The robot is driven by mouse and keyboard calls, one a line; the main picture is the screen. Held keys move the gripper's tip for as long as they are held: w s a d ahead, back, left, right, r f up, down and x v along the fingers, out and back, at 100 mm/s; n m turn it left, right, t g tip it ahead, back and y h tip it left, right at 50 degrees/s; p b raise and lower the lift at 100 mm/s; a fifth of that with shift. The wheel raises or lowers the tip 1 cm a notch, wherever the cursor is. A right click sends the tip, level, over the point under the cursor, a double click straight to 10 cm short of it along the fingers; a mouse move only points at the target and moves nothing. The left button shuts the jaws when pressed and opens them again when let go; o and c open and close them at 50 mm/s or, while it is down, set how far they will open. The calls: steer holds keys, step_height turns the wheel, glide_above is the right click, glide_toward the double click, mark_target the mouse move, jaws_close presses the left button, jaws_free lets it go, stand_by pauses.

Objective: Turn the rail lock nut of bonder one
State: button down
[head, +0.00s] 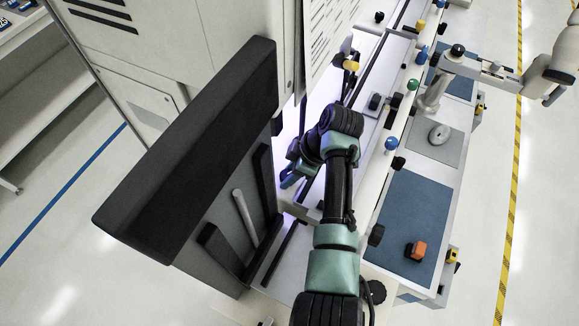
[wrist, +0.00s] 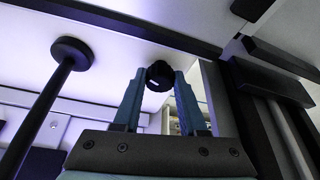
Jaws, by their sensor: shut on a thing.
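In the wrist view my gripper (wrist: 160,88) has its two teal fingers closed on a small round black knob-like nut (wrist: 158,75). The nut sits at the fingertips, just under a pale panel, and bears a small light mark. In the head view my gripper (head: 291,178) reaches left into the lit bay of the machine, and the nut is hidden there behind the arm and the machine housing.
A black post with a round foot (wrist: 70,52) stands left of the fingers. A dark upright frame (wrist: 265,95) is close on the right. In the head view a black slanted panel (head: 190,150) flanks the arm.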

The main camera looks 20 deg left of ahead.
steer(key=m+t+p, duration=0.1)
steer(key=m, duration=0.1)
steer(key=m+p, duration=0.1)
steer(key=m, duration=0.1)
steer(key=shift+s+r+t, duration=0.15)
steer(key=shift+t, duration=0.25)
steer(key=shift+m+t+h+p, duration=0.4)
steer(key=shift+m+t+p, duration=0.25)
steer(key=shift+m, duration=1.05)
steer(key=shift+c, duration=2.2)
jaws_free()
steer(key=shift+s, duration=0.1)
steer(key=b+v, duration=0.2)
steer(key=v, duration=1)
steer(key=shift+r+b, duration=0.35)
steer(key=shift+r, duration=0.05)
